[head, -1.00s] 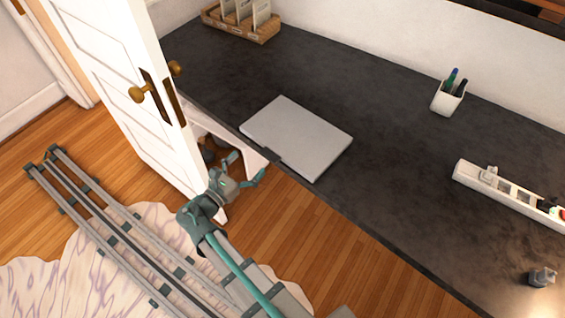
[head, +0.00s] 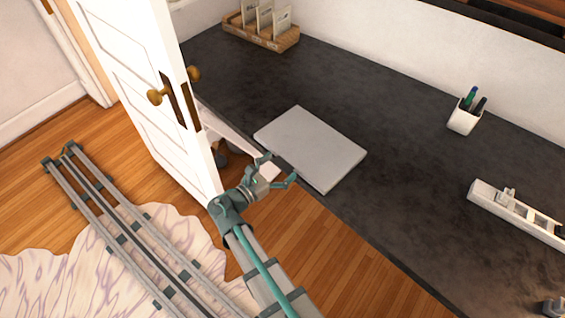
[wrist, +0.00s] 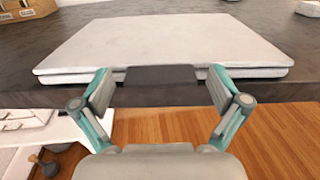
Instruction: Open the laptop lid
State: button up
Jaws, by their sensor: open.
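The closed laptop (head: 312,148) is a flat pale grey slab near the front edge of the dark desk. In the wrist view the laptop (wrist: 165,45) fills the upper middle, with a thin seam between lid and base along its near edge. A dark rectangular patch (wrist: 160,75) shows at the middle of that edge. My gripper (head: 279,168) is open and empty at the desk's front edge, just in front of the laptop. In the wrist view the two fingers of my gripper (wrist: 160,88) stand apart on either side of the dark patch. Whether they touch the laptop I cannot tell.
The dark desk (head: 400,180) is bare around the laptop. A wooden organizer (head: 262,30) stands at the back left, a pen cup (head: 465,113) at the back right, and a long white tray (head: 515,212) on the right. A white door (head: 140,90) stands close left of my arm.

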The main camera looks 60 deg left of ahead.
jog(key=shift+w+a, duration=0.1)
jog(key=shift+w, duration=0.4)
